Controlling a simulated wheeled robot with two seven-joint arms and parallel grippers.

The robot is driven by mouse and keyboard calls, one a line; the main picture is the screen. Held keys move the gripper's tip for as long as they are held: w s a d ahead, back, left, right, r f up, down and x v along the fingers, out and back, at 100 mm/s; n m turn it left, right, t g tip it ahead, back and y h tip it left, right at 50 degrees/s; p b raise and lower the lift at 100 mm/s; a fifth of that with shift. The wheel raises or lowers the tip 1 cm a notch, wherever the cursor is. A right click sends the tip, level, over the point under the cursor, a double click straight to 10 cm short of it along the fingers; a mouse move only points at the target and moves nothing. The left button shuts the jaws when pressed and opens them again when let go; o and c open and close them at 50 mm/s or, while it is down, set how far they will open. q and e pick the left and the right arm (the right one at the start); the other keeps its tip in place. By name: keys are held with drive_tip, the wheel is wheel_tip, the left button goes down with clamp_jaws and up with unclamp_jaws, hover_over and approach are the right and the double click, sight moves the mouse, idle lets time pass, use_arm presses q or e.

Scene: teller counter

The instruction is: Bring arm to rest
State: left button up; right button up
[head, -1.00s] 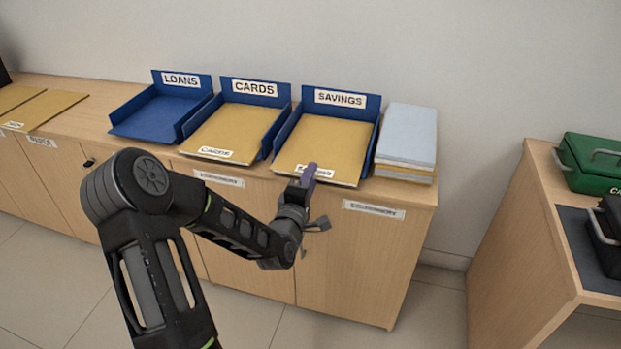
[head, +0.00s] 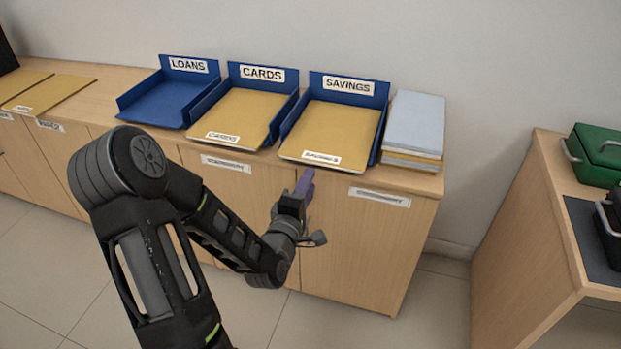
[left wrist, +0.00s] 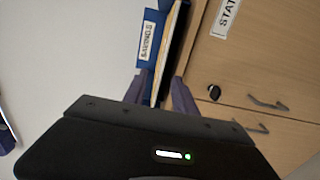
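My left gripper (head: 306,184) is in front of the counter, with its purple fingers below the front edge of the SAVINGS tray and clear of it. In the left wrist view the two fingers (left wrist: 160,87) stand apart with nothing held between them. The blue SAVINGS tray (head: 383,98) holds a tan envelope (head: 335,133) labelled at its front. The tray also shows past the fingertips in the left wrist view (left wrist: 156,20). My right gripper is in neither view.
The CARDS tray (head: 290,101) holds a tan envelope, and the LOANS tray (head: 166,103) is empty. A stack of pale envelopes (head: 415,122) sits right of the trays. Cabinet doors (head: 345,255) face me. A green box (head: 598,150) stands on the desk at right.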

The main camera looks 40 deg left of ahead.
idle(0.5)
use_arm(q)
drive_tip(key=s+d+f+m+g+h+p, duration=0.25)
drive_tip(key=d+f+m+g, duration=0.2)
drive_tip(key=f, duration=0.45)
drive_tip(key=s+d+f+m+g+h+p, duration=0.1)
drive_tip(key=s+d+f+m+g+h, duration=0.2)
drive_tip(key=d+f+m, duration=0.45)
drive_tip(key=s+d+f+m+g+h+p, duration=0.2)
drive_tip(key=s+d+m+g+p, duration=0.1)
drive_tip(key=s+d, duration=0.5)
drive_tip(key=s+d+f+m+g+h+p, duration=0.2)
drive_tip(key=s+d+f+m+g+p, duration=0.1)
drive_tip(key=s+d, duration=0.6)
drive_tip(key=d+m+g+p, duration=0.1)
drive_tip(key=d+m+g, duration=0.1)
drive_tip(key=d+g, duration=0.1)
drive_tip(key=shift+d, duration=0.85)
drive_tip(key=shift+h, duration=0.25)
drive_tip(key=shift+a, duration=0.1)
